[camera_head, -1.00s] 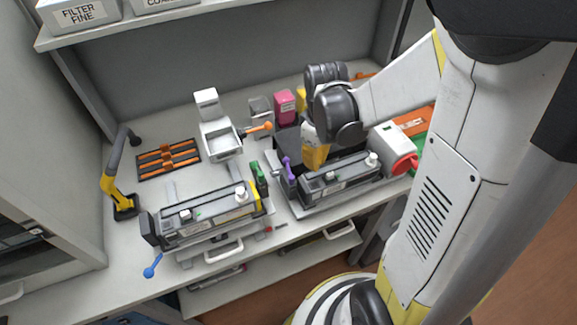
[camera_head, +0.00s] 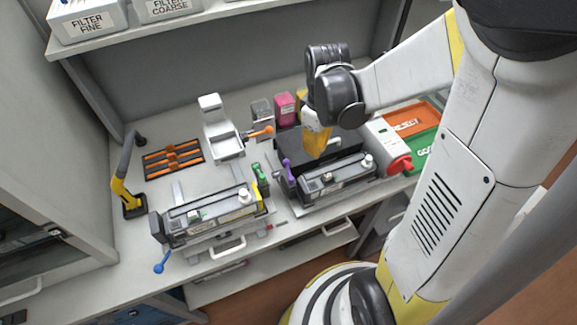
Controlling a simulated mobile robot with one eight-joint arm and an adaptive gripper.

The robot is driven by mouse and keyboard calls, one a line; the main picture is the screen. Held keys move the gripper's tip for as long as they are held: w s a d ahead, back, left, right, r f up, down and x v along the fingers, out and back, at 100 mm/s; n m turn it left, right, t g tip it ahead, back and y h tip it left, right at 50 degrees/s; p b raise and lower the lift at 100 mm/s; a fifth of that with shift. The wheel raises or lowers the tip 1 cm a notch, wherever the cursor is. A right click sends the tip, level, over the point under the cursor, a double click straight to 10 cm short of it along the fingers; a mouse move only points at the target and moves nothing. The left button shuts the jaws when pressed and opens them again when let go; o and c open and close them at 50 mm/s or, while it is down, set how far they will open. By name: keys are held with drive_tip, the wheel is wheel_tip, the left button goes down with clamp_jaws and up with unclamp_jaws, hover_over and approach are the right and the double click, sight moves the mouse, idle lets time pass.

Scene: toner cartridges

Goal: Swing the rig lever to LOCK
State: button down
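Several levers and knobs show on the bench, and no LOCK lettering is readable, so I cannot tell which is the rig lever. A blue-tipped lever (camera_head: 161,263) sticks out at the front left of the left grey cartridge unit (camera_head: 210,217). An orange-tipped lever (camera_head: 262,131) sits beside the white stand (camera_head: 221,128). A purple lever (camera_head: 287,170) stands upright at the left end of the right grey cartridge unit (camera_head: 335,180). My gripper (camera_head: 317,143) shows as a yellow part pointing down behind that right unit. Its fingertips are hidden or too small to tell.
A black box (camera_head: 290,141) stands behind the right unit. A white device with a red knob (camera_head: 401,165) and orange (camera_head: 411,118) and green (camera_head: 424,149) trays are at the right. An orange-barred rack (camera_head: 174,160) and a yellow-black lamp-like arm (camera_head: 124,188) are at the left.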

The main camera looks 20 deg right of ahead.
sight(288, 164)
drive_tip(key=c, duration=1.3)
unclamp_jaws()
drive_tip(key=shift+w+a+m, duration=0.15)
drive_tip(key=shift+w+m, duration=0.05)
drive_tip(key=shift+m, duration=0.1)
drive_tip(key=shift+c, duration=0.2)
drive_tip(key=shift+o, duration=0.2)
drive_tip(key=w+a+m, duration=0.1)
drive_tip(key=m, duration=0.1)
drive_tip(key=w+a+m+y+b, duration=0.1)
drive_tip(key=m, duration=0.1)
drive_tip(key=w+a+r+m+y, duration=0.1)
drive_tip(key=m, duration=0.1)
drive_tip(key=shift+w+a+m+b, duration=0.1)
drive_tip(key=shift+w+m+b, duration=0.25)
drive_tip(key=shift+w+m, duration=0.05)
drive_tip(key=shift+m, duration=0.3)
drive_tip(key=f+b, duration=0.1)
drive_tip(key=f, duration=0.2)
drive_tip(key=a+f+b, duration=0.1)
drive_tip(key=f, duration=0.2)
drive_tip(key=a+f+b, duration=0.1)
drive_tip(key=f, duration=0.3)
drive_tip(key=shift+w+a+f, duration=0.1)
drive_tip(key=shift+w+a, duration=0.05)
drive_tip(key=shift+w, duration=0.15)
drive_tip(key=shift+c, duration=0.3)
clamp_jaws()
